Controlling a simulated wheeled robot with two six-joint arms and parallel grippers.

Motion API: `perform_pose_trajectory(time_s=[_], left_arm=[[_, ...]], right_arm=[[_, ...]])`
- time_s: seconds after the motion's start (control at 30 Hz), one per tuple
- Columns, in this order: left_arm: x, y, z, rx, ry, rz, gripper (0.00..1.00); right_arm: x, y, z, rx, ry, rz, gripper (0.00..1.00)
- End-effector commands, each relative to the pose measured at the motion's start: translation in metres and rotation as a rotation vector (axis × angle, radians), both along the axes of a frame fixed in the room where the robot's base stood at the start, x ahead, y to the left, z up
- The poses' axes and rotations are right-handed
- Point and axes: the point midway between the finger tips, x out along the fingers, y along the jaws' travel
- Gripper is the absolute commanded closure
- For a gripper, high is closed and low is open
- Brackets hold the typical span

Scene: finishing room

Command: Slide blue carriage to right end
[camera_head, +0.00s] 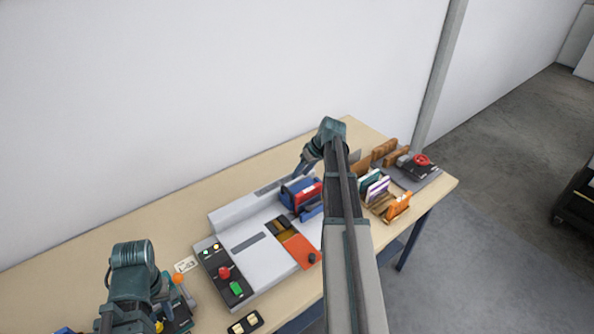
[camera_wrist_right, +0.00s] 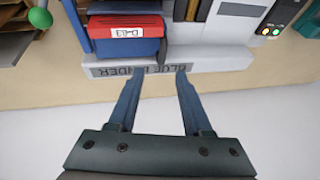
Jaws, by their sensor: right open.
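The blue carriage (camera_head: 297,192), with a red label plate, sits on the right part of the grey binder machine (camera_head: 262,262) in the head view. In the right wrist view, seen from the opposite side, the blue carriage (camera_wrist_right: 127,48) is at upper left with its red plate on top. My right gripper (camera_wrist_right: 155,72) is open and empty. Its fingertips are at the lettered grey edge strip, beside the carriage. In the head view my right gripper (camera_head: 300,172) is at the carriage's far side, and its arm hides part of the machine. My left gripper's fingers are not clear.
A control panel (camera_head: 226,272) with red and green knobs lies left on the machine. An orange panel (camera_head: 300,251) is at its front. A rack of coloured folders (camera_head: 376,190) and a red valve wheel (camera_head: 421,160) stand to the right. The wall is behind the table.

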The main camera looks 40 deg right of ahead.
Motion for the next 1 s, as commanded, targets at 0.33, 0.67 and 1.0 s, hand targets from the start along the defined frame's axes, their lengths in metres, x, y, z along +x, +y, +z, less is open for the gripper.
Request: perform_pose_trajectory(time_s=[0.33, 0.67, 1.0], left_arm=[[0.000, 0.000, 0.035, -0.002, 0.000, 0.008, 0.66], [0.000, 0.000, 0.033, -0.002, 0.000, 0.008, 0.66], [0.000, 0.000, 0.026, -0.001, 0.000, 0.007, 0.66]], right_arm=[[-0.014, -0.008, 0.035, -0.001, 0.000, 0.000, 0.50], [-0.014, -0.008, 0.033, -0.001, 0.000, 0.000, 0.50], [-0.012, 0.025, 0.024, -0.001, 0.025, 0.025, 0.50]])
